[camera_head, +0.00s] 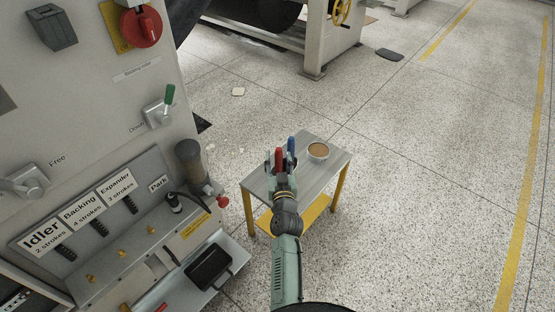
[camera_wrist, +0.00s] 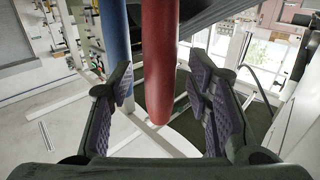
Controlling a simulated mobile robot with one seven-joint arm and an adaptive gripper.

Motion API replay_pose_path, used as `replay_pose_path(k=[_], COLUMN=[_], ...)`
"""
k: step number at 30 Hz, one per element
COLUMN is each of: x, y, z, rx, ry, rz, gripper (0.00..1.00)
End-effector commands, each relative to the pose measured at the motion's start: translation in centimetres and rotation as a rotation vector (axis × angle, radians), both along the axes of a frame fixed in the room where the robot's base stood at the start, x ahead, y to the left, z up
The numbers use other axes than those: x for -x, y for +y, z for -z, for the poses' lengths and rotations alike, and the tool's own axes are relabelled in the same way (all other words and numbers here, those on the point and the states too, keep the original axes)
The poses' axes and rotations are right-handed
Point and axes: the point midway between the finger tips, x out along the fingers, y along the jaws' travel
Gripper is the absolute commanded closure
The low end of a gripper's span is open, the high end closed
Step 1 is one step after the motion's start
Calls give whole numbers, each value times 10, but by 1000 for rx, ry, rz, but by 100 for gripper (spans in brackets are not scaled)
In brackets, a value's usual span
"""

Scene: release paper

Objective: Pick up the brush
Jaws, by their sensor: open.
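A red rod-like handle (camera_head: 279,156) and a blue one (camera_head: 291,146) stand up at the small table in the head view. I cannot tell which belongs to the brush; no bristles show. My gripper (camera_head: 280,168) is at the red handle. In the wrist view my gripper (camera_wrist: 162,78) is open, with the red handle (camera_wrist: 159,60) between its fingers and no clear contact. The blue handle (camera_wrist: 114,35) is by the left finger, partly hidden by it. My gripper and arm hide the lower ends of the handles in the head view.
The small grey table (camera_head: 328,160) has yellow legs and carries a bowl (camera_head: 318,151) with brown contents, right of the handles. A machine panel (camera_head: 90,130) with levers and a dark cylinder (camera_head: 188,158) stands close on the left. The floor (camera_head: 420,200) on the right is clear.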

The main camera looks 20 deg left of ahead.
Motion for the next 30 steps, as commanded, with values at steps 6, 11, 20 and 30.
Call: replay_pose_path(k=[6,11,20,30], x=[1,1,1,1], y=[0,0,0,0], z=[1,1,1,1], rx=[0,0,0,0], ry=[1,1,1,1], rz=[0,0,0,0], gripper=[55,58,78,100])
